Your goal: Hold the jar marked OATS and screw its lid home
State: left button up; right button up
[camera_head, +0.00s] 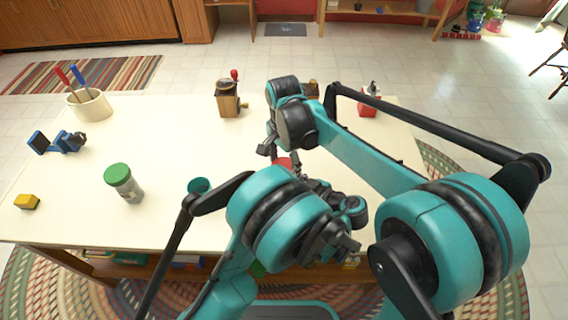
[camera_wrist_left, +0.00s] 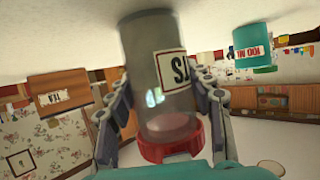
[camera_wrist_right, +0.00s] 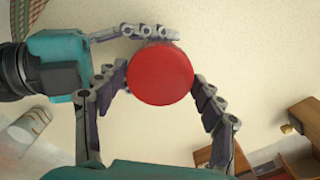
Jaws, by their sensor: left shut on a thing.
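The OATS jar (camera_wrist_left: 145,60), grey and see-through, has a label whose last letters "TS" show in the left wrist view, where it appears upside down. The fingers of my left gripper (camera_wrist_left: 160,100) are shut on its two sides. A red lid (camera_wrist_left: 170,140) sits at the jar's mouth; how far it is screwed on cannot be told. The right wrist view shows the lid (camera_wrist_right: 160,73) from above, between the fingers of my right gripper (camera_wrist_right: 160,78). Whether they press on it is unclear. In the head view the arms mostly hide the jar; part of the lid (camera_head: 283,163) shows.
On the table (camera_head: 165,155) stand a green-lidded jar (camera_head: 128,188), a teal canister (camera_head: 199,186), a wooden grinder (camera_head: 228,103), a utensil crock (camera_head: 90,106), a yellow block (camera_head: 27,202) and a blue-black object (camera_head: 58,142). My arms cross closely over the table's right part.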

jog(key=shift+o, duration=0.9)
jog(key=shift+r, duration=0.15)
jog(key=shift+r, duration=3.4)
pick_arm(q)
jog(key=o, duration=1.3)
